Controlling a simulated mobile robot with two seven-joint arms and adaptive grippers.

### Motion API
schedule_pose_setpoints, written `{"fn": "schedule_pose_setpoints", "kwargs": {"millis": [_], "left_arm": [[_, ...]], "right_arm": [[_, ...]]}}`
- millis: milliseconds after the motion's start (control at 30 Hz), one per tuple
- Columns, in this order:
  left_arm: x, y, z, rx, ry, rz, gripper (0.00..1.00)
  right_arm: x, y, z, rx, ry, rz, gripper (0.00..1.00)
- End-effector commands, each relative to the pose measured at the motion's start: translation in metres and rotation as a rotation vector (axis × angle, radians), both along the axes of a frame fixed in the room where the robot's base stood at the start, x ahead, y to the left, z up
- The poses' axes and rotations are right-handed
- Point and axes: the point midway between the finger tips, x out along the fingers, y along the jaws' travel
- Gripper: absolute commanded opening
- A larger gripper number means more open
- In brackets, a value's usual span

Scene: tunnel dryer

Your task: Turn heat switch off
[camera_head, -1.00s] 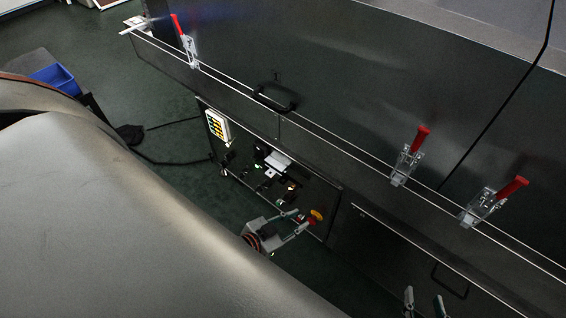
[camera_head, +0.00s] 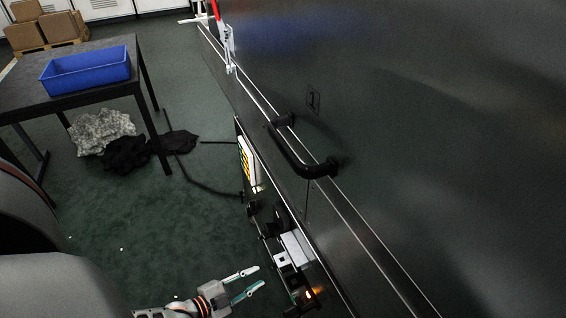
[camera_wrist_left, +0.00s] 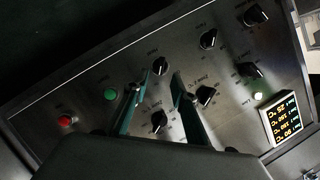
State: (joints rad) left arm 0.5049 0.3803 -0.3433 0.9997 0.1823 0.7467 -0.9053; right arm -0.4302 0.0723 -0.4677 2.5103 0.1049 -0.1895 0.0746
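The control panel fills much of the left wrist view (camera_wrist_left: 65,85), with several black rotary knobs; the small labels are too blurred to read, so I cannot tell which is the heat switch. One knob (camera_wrist_left: 160,66) shows between and beyond my fingertips; another knob (camera_wrist_left: 158,121) is lower, between the fingers. More knobs (camera_wrist_left: 206,95) are to the right. My left gripper (camera_head: 260,277) is open and empty in front of the panel, apart from it in the head view; its two fingers also show in the left wrist view (camera_wrist_left: 163,74). My right gripper is out of view.
The panel has a red button (camera_wrist_left: 66,121), a green button (camera_wrist_left: 110,94) and a lit display (camera_wrist_left: 281,117). A black handle (camera_head: 300,155) juts from the dryer wall (camera_head: 430,150). A table (camera_head: 100,97) with a blue bin (camera_head: 88,71) stands at the left. Green floor lies between.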

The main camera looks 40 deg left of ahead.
Motion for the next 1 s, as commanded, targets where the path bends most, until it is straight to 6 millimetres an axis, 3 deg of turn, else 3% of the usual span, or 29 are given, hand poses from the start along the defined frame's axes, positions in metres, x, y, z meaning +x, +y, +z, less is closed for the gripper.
{"fn": "schedule_pose_setpoints", "kwargs": {"millis": [533, 933, 1000], "left_arm": [[0.064, -0.009, -0.021, 0.000, 0.001, -0.001, 0.26], [0.073, -0.010, -0.020, 0.000, -0.003, 0.000, 0.26], [0.073, -0.010, -0.021, 0.000, -0.003, 0.000, 0.07]], "right_arm": [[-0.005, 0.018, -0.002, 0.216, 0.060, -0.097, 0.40], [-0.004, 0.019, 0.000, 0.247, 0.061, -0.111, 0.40], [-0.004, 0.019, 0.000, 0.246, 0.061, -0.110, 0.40]]}}
